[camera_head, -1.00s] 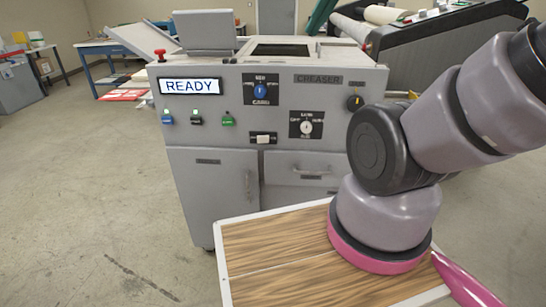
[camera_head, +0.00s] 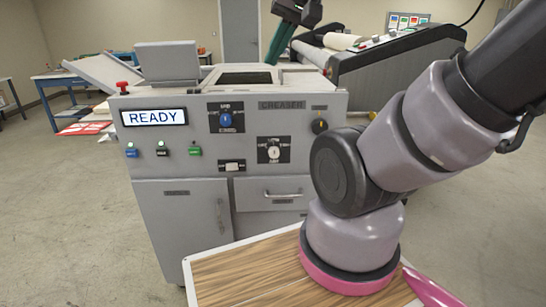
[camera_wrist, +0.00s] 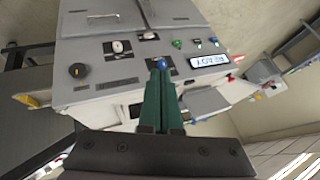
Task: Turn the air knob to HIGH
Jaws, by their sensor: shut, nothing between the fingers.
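The grey creaser machine (camera_head: 165,150) faces me, its display reading READY. A blue round knob (camera_head: 226,119) sits on a black plate on the upper panel, a white knob (camera_head: 273,152) on another plate lower right, and a black knob with a yellow mark (camera_head: 320,126) at the right. Their small labels are too blurred to read, so I cannot tell which is the air knob. My gripper (camera_head: 271,58) has dark green fingers, shut and empty, above the machine's top. In the wrist view my gripper's fingertips (camera_wrist: 160,68) overlap the panel just beside the blue knob (camera_wrist: 150,63), with no visible contact.
Three small buttons (camera_head: 162,151), a white switch (camera_head: 232,166) and a red emergency knob (camera_head: 123,87) are also on the machine. A wooden-topped surface (camera_head: 235,276) lies in front, below my arm. A roller machine (camera_head: 385,65) stands behind right.

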